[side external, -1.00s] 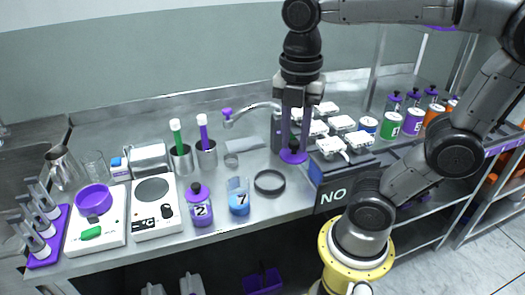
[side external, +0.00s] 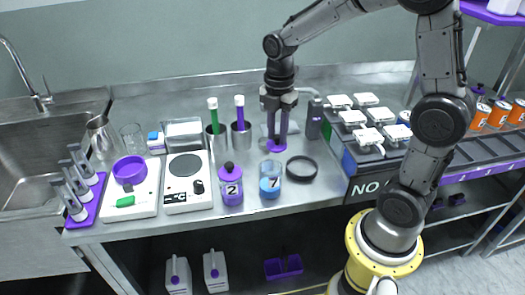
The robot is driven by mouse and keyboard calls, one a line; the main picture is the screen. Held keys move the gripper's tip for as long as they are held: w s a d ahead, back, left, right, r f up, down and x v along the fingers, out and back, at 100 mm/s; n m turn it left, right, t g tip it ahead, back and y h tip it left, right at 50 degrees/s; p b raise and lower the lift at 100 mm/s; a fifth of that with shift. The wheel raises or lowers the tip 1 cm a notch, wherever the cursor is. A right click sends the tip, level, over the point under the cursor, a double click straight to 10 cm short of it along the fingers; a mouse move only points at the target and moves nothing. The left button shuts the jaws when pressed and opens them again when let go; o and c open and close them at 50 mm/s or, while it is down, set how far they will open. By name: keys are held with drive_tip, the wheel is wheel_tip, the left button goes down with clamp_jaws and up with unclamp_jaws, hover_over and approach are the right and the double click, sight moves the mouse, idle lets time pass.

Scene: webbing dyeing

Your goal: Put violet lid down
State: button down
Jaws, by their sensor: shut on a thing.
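The violet lid (side external: 277,146), a flat disc, is at the lower end of my gripper (side external: 276,133) in the side external view. My gripper points down and is shut on it. The lid is low over the steel bench, behind the black ring (side external: 301,168) and beaker 7 (side external: 270,184), which holds blue liquid. I cannot tell whether the lid touches the bench. The fingers cover part of the lid and what is behind it.
Metal cups with a green stick (side external: 213,115) and a violet stick (side external: 240,112) stand left of my gripper. Violet bottle 2 (side external: 231,187) is in front of them. A box marked NO (side external: 364,188), near several white pieces, is at the right. The bench's front edge is clear.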

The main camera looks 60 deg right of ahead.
drive_tip(key=w+f, duration=0.1)
drive_tip(key=f, duration=0.1)
drive_tip(key=w+f, duration=0.2)
drive_tip(key=w+d+f, duration=0.1)
drive_tip(key=w+f, duration=0.1)
drive_tip(key=shift+f, duration=1.55)
drive_tip(key=shift+f, duration=0.15)
drive_tip(key=c, duration=0.7)
unclamp_jaws()
